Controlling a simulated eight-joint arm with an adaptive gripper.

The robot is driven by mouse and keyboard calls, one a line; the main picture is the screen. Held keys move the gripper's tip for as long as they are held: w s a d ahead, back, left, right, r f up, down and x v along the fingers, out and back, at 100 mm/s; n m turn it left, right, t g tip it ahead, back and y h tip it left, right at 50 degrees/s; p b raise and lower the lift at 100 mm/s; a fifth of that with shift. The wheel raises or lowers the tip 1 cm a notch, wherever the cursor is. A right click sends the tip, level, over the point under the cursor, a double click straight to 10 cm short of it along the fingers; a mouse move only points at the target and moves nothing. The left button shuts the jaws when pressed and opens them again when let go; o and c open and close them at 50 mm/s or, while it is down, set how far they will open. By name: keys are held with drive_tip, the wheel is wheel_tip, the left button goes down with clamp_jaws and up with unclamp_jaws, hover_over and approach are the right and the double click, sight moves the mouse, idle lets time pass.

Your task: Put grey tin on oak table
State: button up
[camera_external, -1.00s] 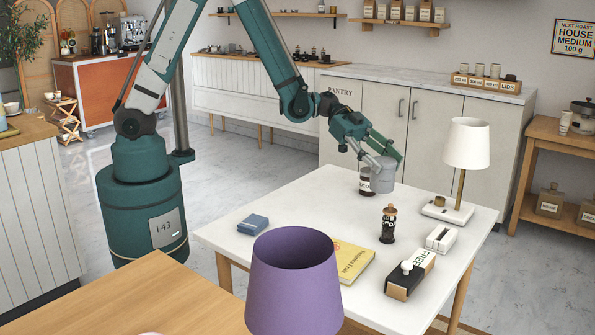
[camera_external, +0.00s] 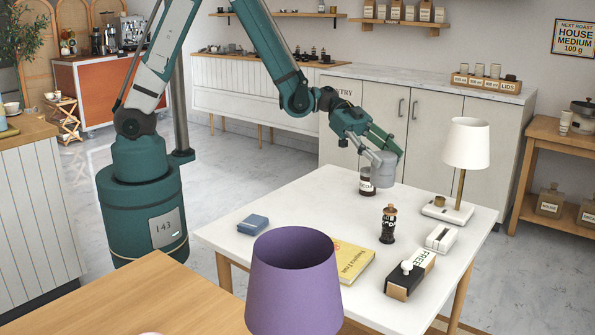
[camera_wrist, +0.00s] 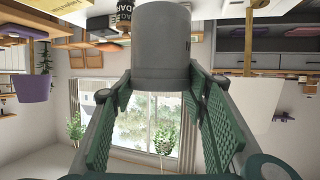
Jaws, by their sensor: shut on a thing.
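The grey tin (camera_external: 383,172) is held by my gripper (camera_external: 384,154) above the far edge of the white table. In the wrist view the tin (camera_wrist: 161,45) fills the top middle, between the two green fingers of my gripper (camera_wrist: 160,88), which are shut on it. A wooden table (camera_external: 130,298), likely the oak table, is at the bottom left of the external view, far from the tin. A purple lampshade (camera_external: 294,285) hides part of that table.

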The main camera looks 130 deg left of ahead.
drive_tip(key=shift+r, duration=1.9)
drive_tip(key=w+d+m+g+h, duration=0.2)
drive_tip(key=d+m, duration=0.1)
drive_tip(key=d, duration=0.8)
drive_tip(key=w+d+m+g+h, duration=0.2)
drive_tip(key=w+d+h, duration=0.1)
drive_tip(key=d, duration=0.8)
drive_tip(key=w+d+m+g+h, duration=0.2)
drive_tip(key=d+m, duration=0.1)
drive_tip(key=d, duration=0.9)
drive_tip(key=s+d+m+g+h, duration=0.1)
drive_tip(key=s+d+m+g, duration=0.2)
drive_tip(key=d, duration=0.8)
drive_tip(key=s+d+m+g+h, duration=0.1)
drive_tip(key=s+d+m+g, duration=0.15)
drive_tip(key=d, duration=0.75)
drive_tip(key=s+d+m+g, duration=0.3)
drive_tip(key=d+g, duration=0.1)
drive_tip(key=d, duration=0.7)
drive_tip(key=shift+t, duration=0.25)
drive_tip(key=shift+s+f+p, duration=0.15)
drive_tip(key=shift+f+p, duration=0.1)
drive_tip(key=shift+f, duration=1.1)
drive_tip(key=shift+s+f+p, duration=0.1)
drive_tip(key=shift+f+p, duration=0.1)
drive_tip(key=shift+f, duration=1.1)
